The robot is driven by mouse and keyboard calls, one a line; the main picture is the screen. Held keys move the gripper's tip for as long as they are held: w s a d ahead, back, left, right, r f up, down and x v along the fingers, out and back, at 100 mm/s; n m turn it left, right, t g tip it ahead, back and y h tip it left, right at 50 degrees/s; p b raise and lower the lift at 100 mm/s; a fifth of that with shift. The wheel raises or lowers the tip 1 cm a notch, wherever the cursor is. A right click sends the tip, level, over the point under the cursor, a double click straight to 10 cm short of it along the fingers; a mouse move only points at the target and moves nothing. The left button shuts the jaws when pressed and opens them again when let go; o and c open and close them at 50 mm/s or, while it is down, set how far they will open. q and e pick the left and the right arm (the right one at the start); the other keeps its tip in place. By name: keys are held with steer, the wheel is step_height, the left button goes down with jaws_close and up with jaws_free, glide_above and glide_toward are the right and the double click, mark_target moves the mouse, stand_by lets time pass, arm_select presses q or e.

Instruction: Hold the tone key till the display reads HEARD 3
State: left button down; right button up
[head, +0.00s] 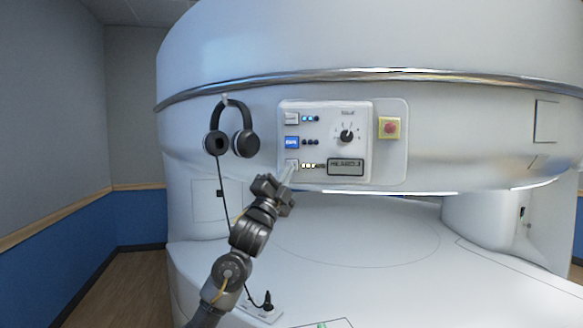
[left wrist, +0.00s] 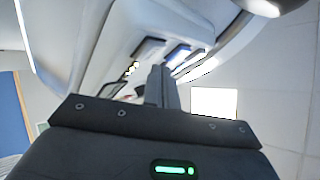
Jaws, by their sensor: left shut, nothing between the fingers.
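The control panel (head: 325,120) is on the front of the white magnet. Its display (head: 346,167) shows small text that appears to read HEARD 3. A pale key (head: 291,163) sits at the panel's lower left, beside a row of lit yellowish lamps (head: 309,166); its label is too small to read. My left gripper (head: 289,174) is shut and empty, its fingertips at this lower key; I cannot tell whether they press it. In the left wrist view the closed fingers (left wrist: 161,88) point at the panel. My right gripper is not in view.
Above are a lit blue key (head: 292,142) and a white key (head: 291,118). A dial (head: 347,136) and a red button on yellow (head: 389,128) are to the right. Headphones (head: 243,142) hang at left, their cable running down. The white table (head: 370,245) below is mostly clear.

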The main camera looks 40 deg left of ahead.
arm_select(q)
steer(key=shift+s+d, duration=0.4)
steer(key=shift+s, duration=0.35)
steer(key=shift+s+d, duration=0.4)
steer(key=shift+s, duration=0.3)
steer(key=shift+s+d, duration=0.4)
steer(key=shift+s, duration=0.35)
